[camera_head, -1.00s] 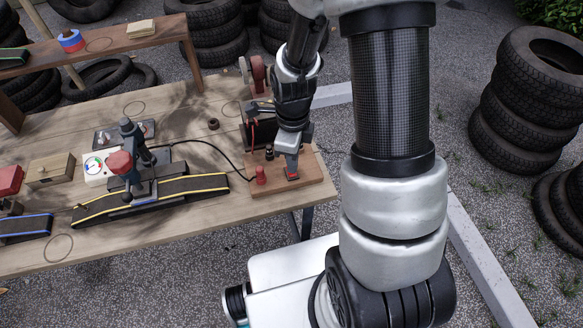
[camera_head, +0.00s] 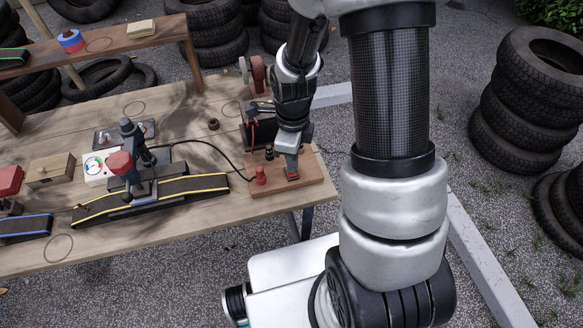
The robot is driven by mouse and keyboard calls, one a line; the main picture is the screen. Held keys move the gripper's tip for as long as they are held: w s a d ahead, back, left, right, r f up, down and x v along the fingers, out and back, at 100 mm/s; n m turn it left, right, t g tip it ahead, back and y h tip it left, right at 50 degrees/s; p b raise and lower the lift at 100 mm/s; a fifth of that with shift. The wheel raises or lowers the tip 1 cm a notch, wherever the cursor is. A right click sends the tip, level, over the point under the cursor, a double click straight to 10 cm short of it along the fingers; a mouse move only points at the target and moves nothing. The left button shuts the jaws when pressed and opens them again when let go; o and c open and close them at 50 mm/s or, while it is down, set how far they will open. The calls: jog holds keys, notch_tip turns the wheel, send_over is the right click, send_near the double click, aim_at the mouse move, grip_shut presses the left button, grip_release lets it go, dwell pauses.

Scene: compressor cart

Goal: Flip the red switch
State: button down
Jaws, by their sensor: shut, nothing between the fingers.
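The red switch (camera_head: 292,177) sits on a brown wooden board (camera_head: 262,189) at the right end of the workbench. My gripper (camera_head: 291,170) points down over the board with its fingertips at the switch. The fingers are shut with nothing held between them. The fingertips hide part of the switch, and I cannot tell whether they press on it or which way it is tilted.
A red knob (camera_head: 261,175) stands on the board left of my gripper. A black cable (camera_head: 207,146) runs left to a pump-like device (camera_head: 130,160) by a yellow-edged black ramp (camera_head: 195,185). A white gauge box (camera_head: 97,167) and wooden box (camera_head: 50,171) stand further left. Tires surround the bench.

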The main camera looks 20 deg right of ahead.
jog(key=shift+f+b, duration=0.65)
jog(key=shift+f, duration=0.1)
dwell(0.7)
jog(key=shift+r, duration=0.2)
notch_tip(320, 180, up, 7)
jog(key=p, duration=0.5)
jog(key=shift+f, duration=0.15)
dwell(0.4)
jog(key=s+r+n+t+p, duration=0.2)
jog(key=s+r+n, duration=0.2)
jog(key=r+n, duration=0.4)
jog(key=s+r+n+t+p, duration=0.1)
jog(key=s+r+n, duration=0.3)
jog(key=r+n, duration=0.4)
jog(key=s+r+n+t+p, duration=0.2)
jog(key=r+n, duration=0.6)
jog(key=r, duration=0.9)
jog(key=shift+s+t+p, duration=0.3)
jog(key=shift+s+p, duration=0.15)
jog(key=shift+s, duration=0.45)
